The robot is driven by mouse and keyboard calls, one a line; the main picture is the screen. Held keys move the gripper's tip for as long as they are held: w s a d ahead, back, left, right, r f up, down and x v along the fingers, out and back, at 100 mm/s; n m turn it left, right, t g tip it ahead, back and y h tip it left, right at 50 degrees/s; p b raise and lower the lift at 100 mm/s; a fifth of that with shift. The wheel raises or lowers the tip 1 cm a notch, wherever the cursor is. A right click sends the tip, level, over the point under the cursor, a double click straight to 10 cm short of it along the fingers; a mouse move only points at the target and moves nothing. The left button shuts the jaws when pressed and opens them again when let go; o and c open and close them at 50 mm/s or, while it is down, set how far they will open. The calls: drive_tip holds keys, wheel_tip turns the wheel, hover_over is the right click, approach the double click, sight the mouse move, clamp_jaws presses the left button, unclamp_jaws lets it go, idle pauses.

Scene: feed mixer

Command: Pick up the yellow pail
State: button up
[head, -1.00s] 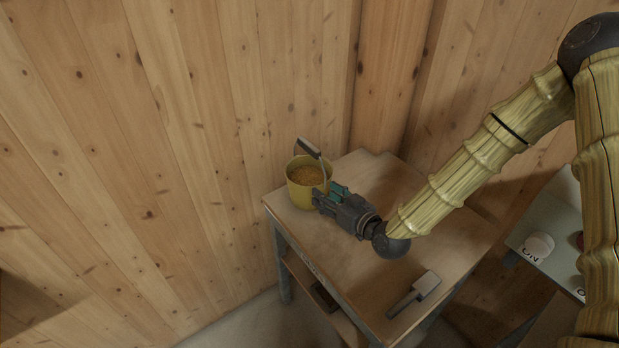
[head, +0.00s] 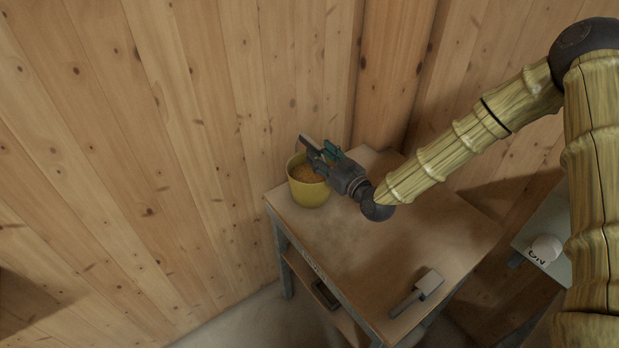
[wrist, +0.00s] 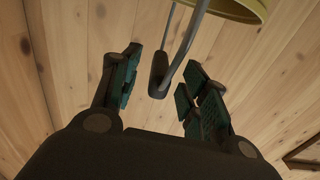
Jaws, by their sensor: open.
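The yellow pail (head: 308,193) stands upright near the far left corner of the wooden table, filled with brown grainy feed. Its wire handle is raised and carries a dark grip (head: 309,143). In the wrist view the pail's rim (wrist: 243,9) shows at the top, and the handle's dark grip (wrist: 158,76) lies between the fingers. My gripper (head: 323,152) is open above the pail's right rim, at the handle. In the wrist view its teal-padded fingers (wrist: 160,92) stand apart on both sides of the grip, with gaps visible.
The table (head: 350,250) is clear in the middle. A brush or scraper-like tool (head: 418,292) lies at its front right. A dark item (head: 325,294) sits on the lower shelf. A plank wall (head: 180,150) rises close behind the pail.

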sight(311, 147)
drive_tip(key=shift+f+p+x, duration=0.15)
drive_tip(key=shift+p+x, duration=0.5)
drive_tip(key=shift+x, duration=0.6)
drive_tip(key=shift+f+p+x, duration=0.1)
drive_tip(key=shift+p+x, duration=0.55)
drive_tip(key=shift+x, duration=0.6)
drive_tip(key=shift+a, duration=0.1)
drive_tip(key=shift+c, duration=0.4)
clamp_jaws()
drive_tip(key=shift+r, duration=0.1)
